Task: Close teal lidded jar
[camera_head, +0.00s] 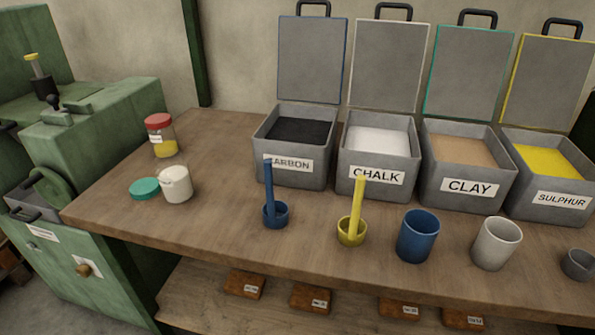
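A teal lid (144,188) lies flat on the left part of the wooden bench. Just right of it stands a small whitish jar (176,188), upright and uncovered, with a small label and pale contents. The lid is beside the jar, not on it; I cannot tell whether their edges touch. Neither of my grippers shows in the head view.
A red-lidded jar (162,138) with yellow contents stands behind them. Blue (275,216) and yellow (352,232) scoops, cups (418,237) and open lidded bins (293,148) fill the bench rightward. A green machine (100,120) stands left. Bench between jar and blue scoop is clear.

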